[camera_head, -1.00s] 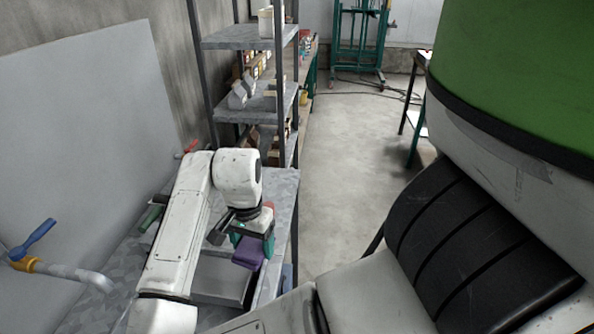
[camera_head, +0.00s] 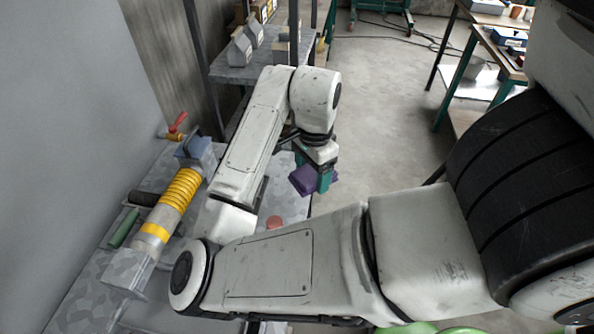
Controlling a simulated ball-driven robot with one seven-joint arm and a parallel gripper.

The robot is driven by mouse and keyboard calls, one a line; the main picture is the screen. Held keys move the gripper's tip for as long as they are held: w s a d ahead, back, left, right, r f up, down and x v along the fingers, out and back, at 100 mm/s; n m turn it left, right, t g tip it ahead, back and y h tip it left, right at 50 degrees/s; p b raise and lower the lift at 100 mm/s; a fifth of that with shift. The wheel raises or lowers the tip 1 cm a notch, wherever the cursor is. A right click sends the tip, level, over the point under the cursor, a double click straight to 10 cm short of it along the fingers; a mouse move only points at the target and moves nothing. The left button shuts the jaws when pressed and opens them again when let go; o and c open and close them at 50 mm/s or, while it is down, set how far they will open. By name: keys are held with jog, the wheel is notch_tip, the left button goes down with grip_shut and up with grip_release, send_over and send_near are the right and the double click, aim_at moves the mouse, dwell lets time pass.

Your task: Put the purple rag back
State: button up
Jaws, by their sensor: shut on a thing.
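The purple rag (camera_head: 303,180) hangs in my gripper (camera_head: 322,176), which is shut on it. The gripper's teal fingers show beside the rag, at the right edge of the grey bench (camera_head: 288,166). Rag and gripper are held up in the air; how high above the bench I cannot tell. My arm hides much of the bench.
A grey and yellow ribbed cylinder (camera_head: 172,205) lies at the left of the bench, with a green roll (camera_head: 124,228) beside it. A red round thing (camera_head: 274,222) is on the bench. Shelves (camera_head: 240,68) stand behind.

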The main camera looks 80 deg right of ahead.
jog(key=w+d+f, duration=0.2)
jog(key=w+d+f+p, duration=0.1)
jog(key=w+d+f, duration=0.1)
jog(key=d+f, duration=0.1)
jog(key=w+d+f+p, duration=0.1)
jog(key=w+d+f, duration=0.1)
jog(key=shift+d+f, duration=0.25)
jog(key=shift+d, duration=0.05)
jog(key=shift+w+d+f, duration=0.2)
jog(key=shift+d+f, duration=0.15)
jog(key=shift+f, duration=1.65)
jog(key=shift+f, duration=0.2)
jog(key=o, duration=1)
jog(key=shift+r, duration=0.1)
notch_tip(320, 180, up, 12)
jog(key=shift+r+b, duration=0.15)
jog(key=shift+b, duration=0.3)
